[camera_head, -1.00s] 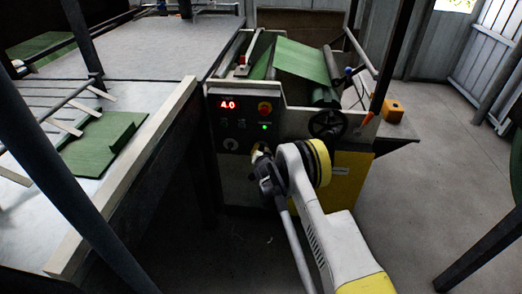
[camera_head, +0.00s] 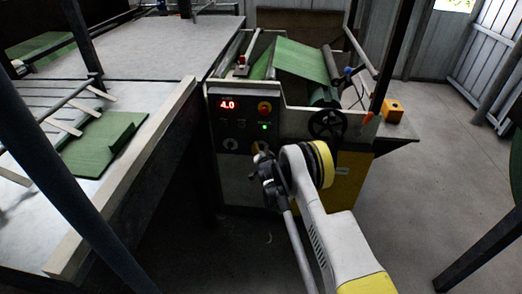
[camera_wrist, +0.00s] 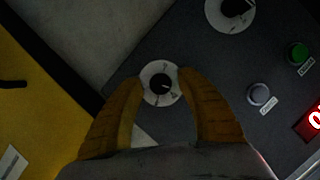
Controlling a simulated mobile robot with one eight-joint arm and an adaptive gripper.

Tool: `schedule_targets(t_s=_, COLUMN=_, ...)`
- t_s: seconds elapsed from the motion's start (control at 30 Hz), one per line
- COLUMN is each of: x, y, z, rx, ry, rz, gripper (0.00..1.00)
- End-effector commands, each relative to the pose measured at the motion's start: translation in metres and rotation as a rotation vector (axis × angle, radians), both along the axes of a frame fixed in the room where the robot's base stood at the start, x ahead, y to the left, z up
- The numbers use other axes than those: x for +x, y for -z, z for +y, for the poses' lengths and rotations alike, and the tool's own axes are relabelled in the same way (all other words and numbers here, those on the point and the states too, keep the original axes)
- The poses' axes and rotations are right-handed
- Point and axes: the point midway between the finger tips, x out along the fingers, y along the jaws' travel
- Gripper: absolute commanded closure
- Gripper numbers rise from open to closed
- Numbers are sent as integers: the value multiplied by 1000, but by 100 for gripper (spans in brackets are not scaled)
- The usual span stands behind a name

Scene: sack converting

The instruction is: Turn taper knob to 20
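A small black knob on a white dial (camera_wrist: 162,84) sits on the dark panel in the wrist view, between my two yellow fingers. My gripper (camera_wrist: 163,78) is open, with one finger on each side of the dial; whether either touches the knob I cannot tell. The dial's markings are too small to read, so I cannot confirm it is the taper knob. In the head view my gripper (camera_head: 260,151) is at the lower right of the control panel (camera_head: 240,126) and hides that knob.
A larger dial (camera_wrist: 232,10), a green button (camera_wrist: 297,53) and a grey button (camera_wrist: 260,94) are on the panel. Its red display (camera_head: 227,104) reads 4.0. A red knob on yellow (camera_head: 264,108) is above, and a handwheel (camera_head: 327,124) is to the right. A long table edge (camera_head: 140,165) lies left.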

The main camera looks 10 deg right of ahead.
Motion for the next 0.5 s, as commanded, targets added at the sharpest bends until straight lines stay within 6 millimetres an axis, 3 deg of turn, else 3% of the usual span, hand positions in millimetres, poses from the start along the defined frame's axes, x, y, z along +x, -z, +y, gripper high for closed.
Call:
schedule_targets(t_s=0.33, x=-3, y=-1, z=0, rx=-1, ry=0, rz=0, gripper=53)
schedule_targets(t_s=0.5, x=-26, y=-9, z=2, rx=-2, ry=-1, rz=0, gripper=53)
